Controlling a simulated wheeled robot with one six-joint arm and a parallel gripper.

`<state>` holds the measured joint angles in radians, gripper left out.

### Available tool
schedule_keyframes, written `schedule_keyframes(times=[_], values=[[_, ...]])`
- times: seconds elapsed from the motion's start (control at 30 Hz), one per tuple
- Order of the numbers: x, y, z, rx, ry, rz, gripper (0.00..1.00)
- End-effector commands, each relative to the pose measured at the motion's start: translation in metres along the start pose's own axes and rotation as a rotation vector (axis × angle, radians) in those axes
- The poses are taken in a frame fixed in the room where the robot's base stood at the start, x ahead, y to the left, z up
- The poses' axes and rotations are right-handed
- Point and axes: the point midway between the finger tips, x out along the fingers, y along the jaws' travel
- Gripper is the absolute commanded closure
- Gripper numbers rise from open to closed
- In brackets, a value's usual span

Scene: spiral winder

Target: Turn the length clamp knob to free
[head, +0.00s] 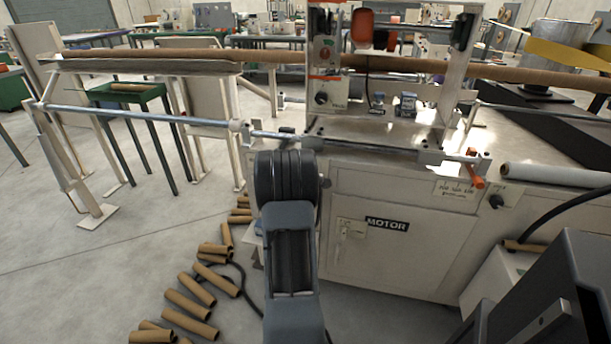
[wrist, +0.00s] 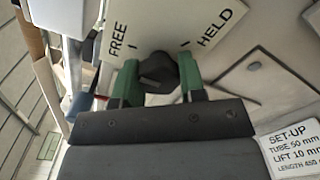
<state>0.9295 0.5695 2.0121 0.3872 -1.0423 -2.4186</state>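In the wrist view the dark length clamp knob (wrist: 158,71) stands out from a pale plate (wrist: 165,18). The plate has the word FREE with a tick at left and HELD with a tick at right. My gripper (wrist: 158,78) has green fingers, one on each side of the knob. I cannot tell whether they press on it or leave a small gap. Which tick the knob points to is not clear. In the head view my arm covers the front-left of the machine, and I cannot make out the knob or my fingertips there.
A SET-UP label (wrist: 289,143) is on the machine front at right in the wrist view. In the head view, the cabinet has a MOTOR label (head: 387,224). A long steel rod (head: 140,116) runs out left. Several cardboard tubes (head: 187,304) lie on the floor.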

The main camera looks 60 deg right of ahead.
Motion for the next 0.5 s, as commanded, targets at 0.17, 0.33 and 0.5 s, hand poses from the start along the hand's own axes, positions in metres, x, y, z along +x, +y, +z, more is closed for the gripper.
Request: schedule_keyframes(times=[0.17, 0.33, 0.5], values=[[-0.0001, -0.0014, -0.0002, 0.000, 0.001, -0.003, 0.45], [0.0005, -0.0013, 0.0014, 0.001, -0.003, -0.002, 0.38], [-0.0006, -0.0007, 0.0016, 0.002, -0.004, -0.002, 0.38]])
